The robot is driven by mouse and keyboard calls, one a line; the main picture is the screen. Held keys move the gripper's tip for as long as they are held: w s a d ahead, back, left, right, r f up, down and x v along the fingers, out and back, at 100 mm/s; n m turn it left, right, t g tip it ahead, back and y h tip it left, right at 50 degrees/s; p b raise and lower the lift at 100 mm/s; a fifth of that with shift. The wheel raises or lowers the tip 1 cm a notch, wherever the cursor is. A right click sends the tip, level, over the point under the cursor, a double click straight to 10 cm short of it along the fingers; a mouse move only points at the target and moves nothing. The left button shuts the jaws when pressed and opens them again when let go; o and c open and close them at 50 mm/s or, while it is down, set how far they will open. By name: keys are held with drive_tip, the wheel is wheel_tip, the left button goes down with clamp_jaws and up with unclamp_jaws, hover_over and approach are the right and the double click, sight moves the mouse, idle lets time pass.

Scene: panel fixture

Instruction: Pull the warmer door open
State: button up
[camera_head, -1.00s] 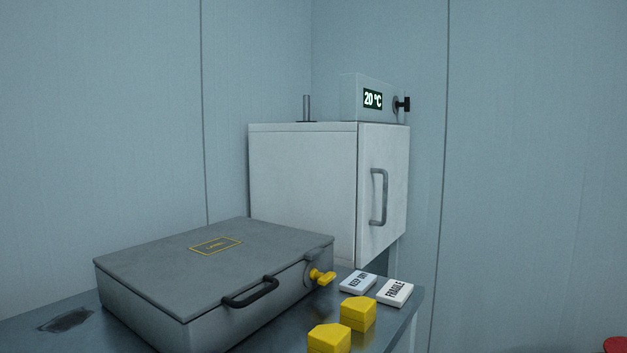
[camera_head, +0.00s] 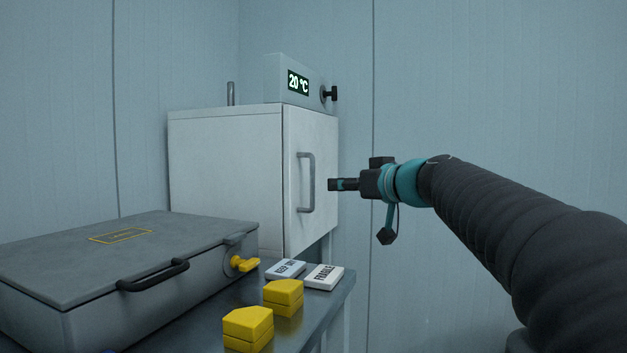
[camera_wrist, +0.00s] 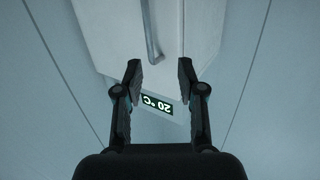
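The warmer is a white box with a shut door (camera_head: 312,165) on its right-hand face in the head view. The door carries a grey vertical bar handle (camera_head: 309,183). My gripper (camera_head: 334,184) is just right of the handle in the head view, pointing left. In the wrist view my gripper (camera_wrist: 160,72) shows two black fingers spread wide with nothing between them. The handle (camera_wrist: 153,32) lies ahead, beyond the fingertips, near the top middle. The gripper appears apart from the handle.
A control box (camera_head: 290,82) reading 20 °C sits on top of the warmer. A grey case (camera_head: 120,255) lies on the bench at left. Yellow blocks (camera_head: 248,324) and white labelled blocks (camera_head: 324,277) lie near the bench's right edge. Space right of the bench is open.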

sight(313, 167)
drive_tip(key=shift+t+y, duration=0.3)
drive_tip(key=shift+t, duration=0.2)
drive_tip(key=r+p+x, duration=0.1)
drive_tip(key=x, duration=0.4)
drive_tip(key=d+p+x, duration=0.1)
drive_tip(key=p+x, duration=0.1)
drive_tip(key=x, duration=0.3)
drive_tip(key=w+r+p+x, duration=0.1)
drive_tip(key=x, duration=0.4)
drive_tip(key=shift+w+d+r, duration=0.1)
drive_tip(key=shift+w+r, duration=0.2)
drive_tip(key=shift+w, duration=0.05)
clamp_jaws()
drive_tip(key=shift+d, duration=0.15)
drive_tip(key=shift+n, duration=0.3)
